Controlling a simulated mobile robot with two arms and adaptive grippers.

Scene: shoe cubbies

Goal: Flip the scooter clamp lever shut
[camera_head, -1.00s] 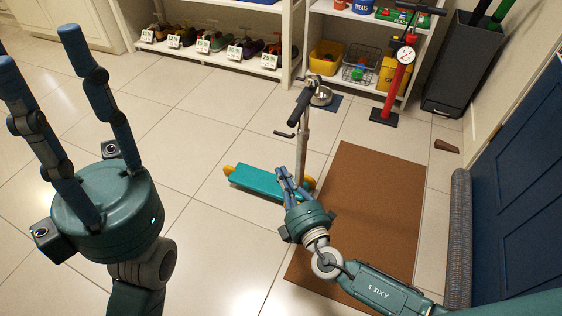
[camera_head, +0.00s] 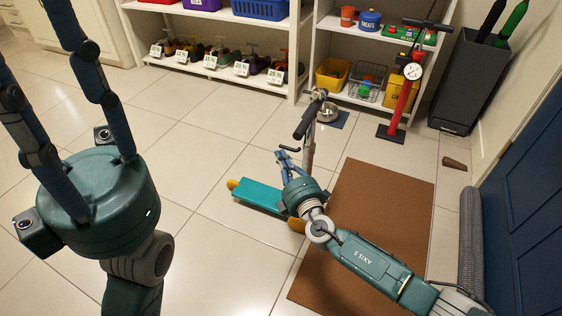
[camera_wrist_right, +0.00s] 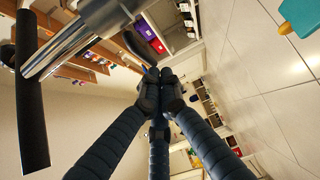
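The scooter stands with its teal deck (camera_head: 258,196) on the tiles, its silver post (camera_head: 308,152) upright and its black handlebar (camera_head: 309,118) on top. The black clamp lever (camera_head: 289,149) sticks out from the post to the left; in the right wrist view it (camera_wrist_right: 149,33) is just above my fingertips. My right gripper (camera_head: 281,155) is beside the post at lever height. Its fingers (camera_wrist_right: 161,80) are drawn together with nothing visible between them; I cannot tell whether they touch the lever. My left gripper (camera_head: 35,65) is raised at the left, open and empty.
A brown mat (camera_head: 380,220) lies right of the scooter. A metal bowl (camera_head: 327,113) and a red floor pump (camera_head: 402,105) stand behind it. White shoe cubbies (camera_head: 296,50) line the back. A blue door (camera_head: 530,190) is at the right. Floor at the left is clear.

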